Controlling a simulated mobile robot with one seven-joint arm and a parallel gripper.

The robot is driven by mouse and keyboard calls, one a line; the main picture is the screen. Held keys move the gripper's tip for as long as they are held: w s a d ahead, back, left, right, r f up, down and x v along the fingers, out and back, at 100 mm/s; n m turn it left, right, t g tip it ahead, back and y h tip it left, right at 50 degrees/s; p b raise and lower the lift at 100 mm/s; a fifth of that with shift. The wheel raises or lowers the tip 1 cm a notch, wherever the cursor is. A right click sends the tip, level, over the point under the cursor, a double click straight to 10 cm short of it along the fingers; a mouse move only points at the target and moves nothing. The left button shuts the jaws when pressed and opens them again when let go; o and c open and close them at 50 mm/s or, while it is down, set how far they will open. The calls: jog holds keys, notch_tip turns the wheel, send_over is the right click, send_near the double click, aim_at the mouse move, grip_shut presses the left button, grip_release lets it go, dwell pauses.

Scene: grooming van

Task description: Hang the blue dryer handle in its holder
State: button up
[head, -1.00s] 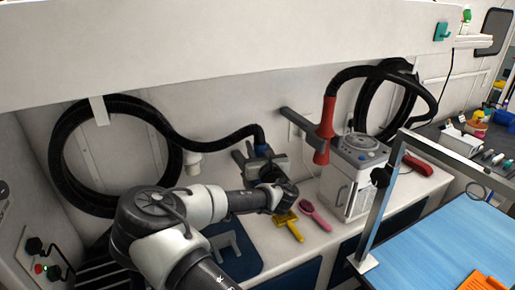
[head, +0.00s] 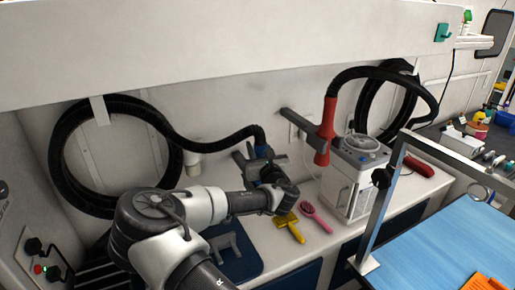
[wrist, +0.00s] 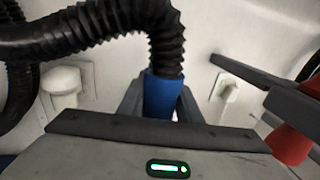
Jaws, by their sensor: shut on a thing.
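The blue dryer handle (head: 262,152) hangs at the end of a black ribbed hose, near the back wall in the head view. In the wrist view its blue upper part (wrist: 161,95) is upright, with dark grey prongs on both sides. My gripper (head: 264,165) is shut on the handle. The handle's lower part is hidden behind my gripper's body. A grey angled piece (head: 240,157) just left of the handle looks like part of its holder. I cannot tell whether the handle sits between the holder's prongs.
A red dryer handle (head: 327,125) hangs in a grey wall bracket (head: 294,121) to the right. A white machine (head: 352,180), a yellow brush (head: 290,226) and a pink brush (head: 315,217) stand or lie on the counter. A grey forked piece (head: 226,246) rests on a blue mat.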

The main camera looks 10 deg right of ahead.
jog(key=shift+f+b, duration=0.6)
jog(key=shift+b, duration=0.2)
jog(key=o, duration=1.9)
jog(key=shift+f, duration=0.1)
jog(key=shift+s, duration=0.1)
jog(key=shift+s+d, duration=0.2)
jog(key=shift+s, duration=1.4)
jog(key=shift+s+d, duration=0.15)
jog(key=shift+s, duration=1.5)
jog(key=shift+s+d, duration=0.2)
jog(key=shift+s, duration=1.4)
